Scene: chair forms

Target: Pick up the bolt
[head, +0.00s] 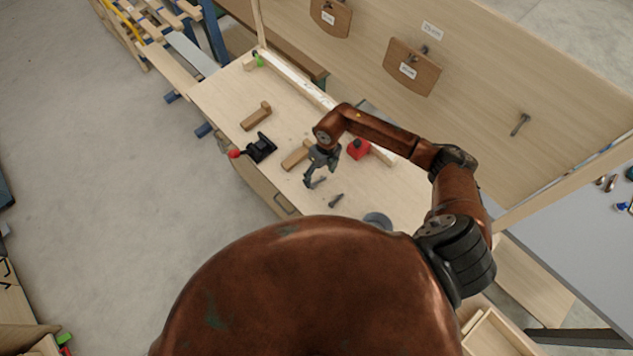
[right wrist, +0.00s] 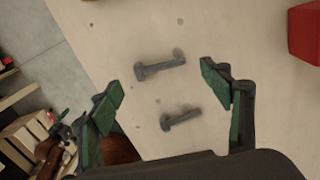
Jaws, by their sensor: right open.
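Two grey bolts lie on the light wooden tabletop. In the right wrist view, one bolt (right wrist: 160,69) is higher in the picture, just beyond the fingertips. The other bolt (right wrist: 181,120) is lower, between the fingers. In the head view, one bolt (head: 319,183) is right by my right gripper (head: 316,176) and the other bolt (head: 336,200) is a little to the lower right. My right gripper (right wrist: 163,79) is open and empty, with its green-padded fingers spread above the table. My left gripper is not in view.
On the workbench (head: 225,90) are wooden blocks (head: 257,115), a black clamp-like tool with a red knob (head: 262,148) and a red box (head: 358,149). An upright wooden panel (head: 480,90) closes the back. The red box (right wrist: 305,32) also shows in the wrist view.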

